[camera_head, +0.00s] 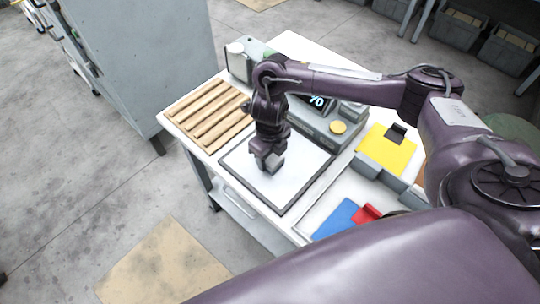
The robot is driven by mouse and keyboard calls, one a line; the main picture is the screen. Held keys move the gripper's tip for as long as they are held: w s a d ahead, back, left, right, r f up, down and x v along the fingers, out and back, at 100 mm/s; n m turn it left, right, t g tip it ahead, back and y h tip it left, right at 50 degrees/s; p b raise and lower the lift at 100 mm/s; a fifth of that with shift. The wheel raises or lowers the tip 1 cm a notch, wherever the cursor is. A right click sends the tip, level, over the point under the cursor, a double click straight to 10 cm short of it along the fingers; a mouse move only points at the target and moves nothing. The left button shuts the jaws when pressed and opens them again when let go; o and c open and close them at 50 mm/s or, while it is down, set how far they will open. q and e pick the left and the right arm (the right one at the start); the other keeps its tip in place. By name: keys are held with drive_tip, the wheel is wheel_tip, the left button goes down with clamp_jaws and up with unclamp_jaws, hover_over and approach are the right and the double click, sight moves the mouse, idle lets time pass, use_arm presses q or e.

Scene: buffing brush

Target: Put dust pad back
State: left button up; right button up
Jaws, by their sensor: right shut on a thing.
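My right gripper (267,157) points down over the white square plate (300,178) with a dark frame, near its middle. It is shut on a small grey block (274,164), which looks like the dust pad. The block is mostly hidden by the fingers, and I cannot tell whether it touches the plate. My left gripper is not in view.
A slatted wooden rack (205,115) lies left of the plate. A grey device (325,125) with a display stands behind it. A yellow piece (386,152), a blue piece (337,219) and a red piece (367,214) lie to the right. A grey cabinet (150,55) stands at the back left.

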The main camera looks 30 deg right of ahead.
drive_tip(key=shift+f, duration=0.25)
drive_tip(key=o, duration=0.9)
drive_tip(key=shift+r, duration=0.1)
drive_tip(key=shift+o, duration=0.2)
drive_tip(key=shift+r, duration=0.1)
drive_tip(key=shift+r, duration=0.35)
wheel_tip(320, 180, up, 11)
drive_tip(key=p, duration=0.3)
drive_tip(key=shift+r, duration=0.2)
